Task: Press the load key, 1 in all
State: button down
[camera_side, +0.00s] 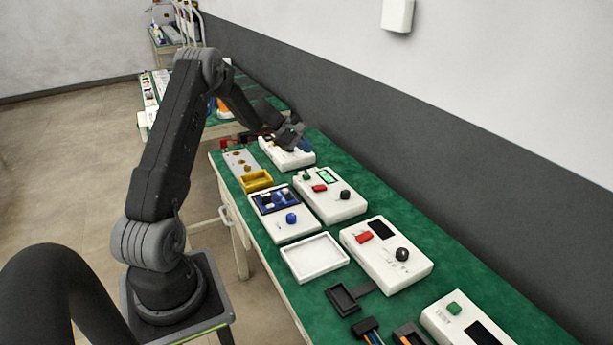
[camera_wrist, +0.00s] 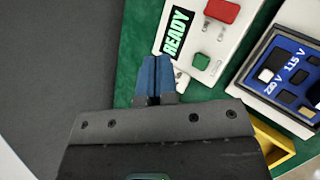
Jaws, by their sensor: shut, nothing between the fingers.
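My gripper (camera_side: 304,143) is shut and empty, held over the far part of the green bench. In the wrist view its blue fingertips (camera_wrist: 155,62) are together, beside the white pump unit (camera_wrist: 232,42) and left of its green key (camera_wrist: 201,62). That unit has a lit display (camera_wrist: 175,32) reading READY and a red key (camera_wrist: 222,11). In the side view the same unit (camera_side: 337,211) shows its green key (camera_side: 306,176), red key (camera_side: 319,188) and a black knob (camera_side: 345,195). I cannot read a label on either key. Contact with the unit is not visible.
A white unit with a blue voltage panel (camera_wrist: 284,85) and a yellow tray (camera_wrist: 278,146) are near. Another white box (camera_side: 287,158) lies under my gripper. A dark-screen unit (camera_side: 388,262), an empty white tray (camera_side: 314,257) and black holders (camera_side: 342,299) stand nearer.

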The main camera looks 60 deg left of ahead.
aim_at(306, 176)
jog(key=shift+f, duration=3.45)
jog(key=shift+f, duration=0.15)
jog(key=shift+f, duration=0.25)
jog(key=shift+f, duration=0.5)
jog(key=shift+r, duration=0.9)
jog(key=shift+r, duration=2.55)
